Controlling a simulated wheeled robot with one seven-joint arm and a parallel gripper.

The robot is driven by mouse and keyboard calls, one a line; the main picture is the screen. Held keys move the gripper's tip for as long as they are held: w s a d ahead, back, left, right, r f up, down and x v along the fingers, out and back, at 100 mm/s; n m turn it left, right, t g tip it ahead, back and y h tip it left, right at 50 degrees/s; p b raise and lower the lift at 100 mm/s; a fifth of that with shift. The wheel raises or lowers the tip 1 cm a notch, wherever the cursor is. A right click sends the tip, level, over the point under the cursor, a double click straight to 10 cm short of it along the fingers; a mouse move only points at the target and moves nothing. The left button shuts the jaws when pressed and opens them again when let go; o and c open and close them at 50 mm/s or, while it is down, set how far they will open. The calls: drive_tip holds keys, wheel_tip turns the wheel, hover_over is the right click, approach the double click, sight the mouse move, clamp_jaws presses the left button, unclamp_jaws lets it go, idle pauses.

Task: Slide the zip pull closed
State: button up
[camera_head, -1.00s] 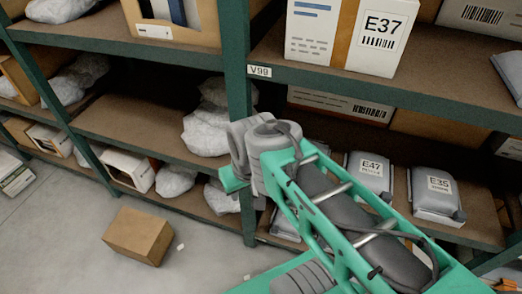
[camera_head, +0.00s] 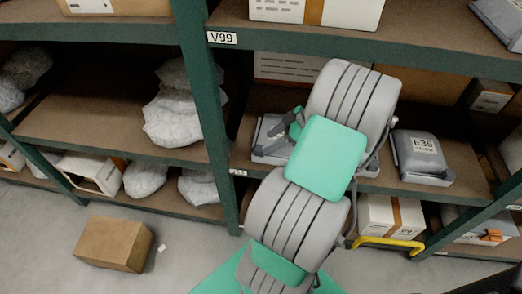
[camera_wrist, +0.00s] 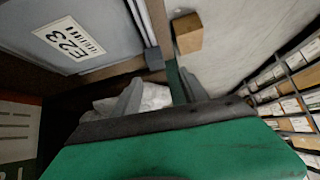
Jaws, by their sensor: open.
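No zip pull can be made out clearly. A grey case labelled E23 (camera_wrist: 85,42) fills the upper left of the wrist view, with a small dark grey block (camera_wrist: 153,58) at its corner. In the head view a grey case labelled E35 (camera_head: 422,157) lies on the middle shelf. Another grey case (camera_head: 268,138) lies left of it, mostly hidden by my arm and gripper. My gripper (camera_head: 287,130) is in front of that case. In the wrist view my gripper (camera_wrist: 160,93) has its two fingers apart with nothing held between them.
Wrapped bundles (camera_head: 172,110) lie on the left shelf. A cardboard box (camera_head: 113,243) sits on the floor. A yellow bar (camera_head: 390,242) is below right; floor at left is mostly clear.

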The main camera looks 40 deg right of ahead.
sight(260, 148)
drive_tip(key=shift+s+d+f+t, duration=0.15)
drive_tip(key=shift+s+d+t, duration=0.15)
drive_tip(key=shift+s+d, duration=0.2)
drive_tip(key=x, duration=0.7)
drive_tip(key=shift+w+a+f, duration=0.15)
drive_tip(key=shift+w+f, duration=0.1)
clamp_jaws()
idle(0.6)
